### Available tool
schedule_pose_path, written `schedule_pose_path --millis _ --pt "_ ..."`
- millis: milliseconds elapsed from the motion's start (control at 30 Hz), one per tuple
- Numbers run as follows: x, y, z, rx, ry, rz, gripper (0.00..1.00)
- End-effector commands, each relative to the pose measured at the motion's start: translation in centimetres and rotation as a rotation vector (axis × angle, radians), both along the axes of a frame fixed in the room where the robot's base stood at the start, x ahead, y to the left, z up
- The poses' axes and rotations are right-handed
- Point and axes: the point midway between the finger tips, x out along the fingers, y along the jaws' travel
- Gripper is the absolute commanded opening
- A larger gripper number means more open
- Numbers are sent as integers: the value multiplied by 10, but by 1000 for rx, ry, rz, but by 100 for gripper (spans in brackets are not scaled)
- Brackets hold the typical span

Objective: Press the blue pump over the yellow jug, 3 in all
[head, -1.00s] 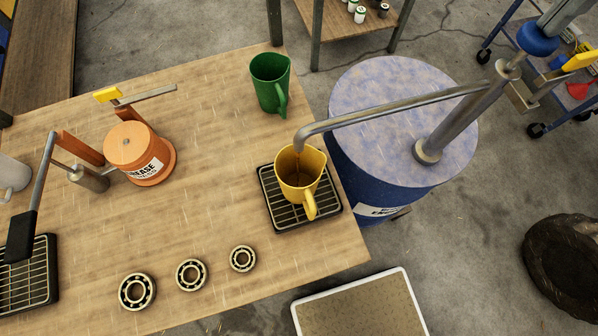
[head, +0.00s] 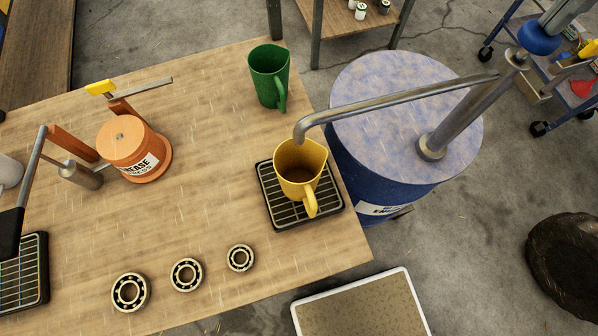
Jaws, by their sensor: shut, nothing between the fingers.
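The yellow jug (head: 300,160) stands upright on a black drip grate (head: 276,222) at the table's right edge. Its inside looks brownish at the bottom; I cannot tell how full it is. The blue drum (head: 365,185) stands beside the table, with the grey pump tube (head: 462,118) upright on its lid. The pump's spout (head: 400,98) reaches left, its bent tip over the jug's rim. The blue pump knob (head: 538,38) is at the upper right, low over the tube. My gripper (head: 560,18) appears as a grey shape shut against the knob's top, partly cut off by the frame edge.
A green jug (head: 270,75) stands behind the yellow one. An orange grease pump (head: 125,145) with a black-gripped lever is at the left. Several bearings, among them one ring (head: 240,258), lie in front. A blue cart (head: 510,30) and a dark round object (head: 568,260) stand right.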

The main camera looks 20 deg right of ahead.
Motion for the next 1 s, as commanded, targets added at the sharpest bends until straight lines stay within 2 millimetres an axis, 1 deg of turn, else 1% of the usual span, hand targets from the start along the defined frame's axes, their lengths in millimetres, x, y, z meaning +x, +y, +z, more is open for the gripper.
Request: schedule_pose_path --millis 733,1000 --pt "-1 0 -12 1 3 0 0" --pt "-1 0 -10 1 3 0 0"
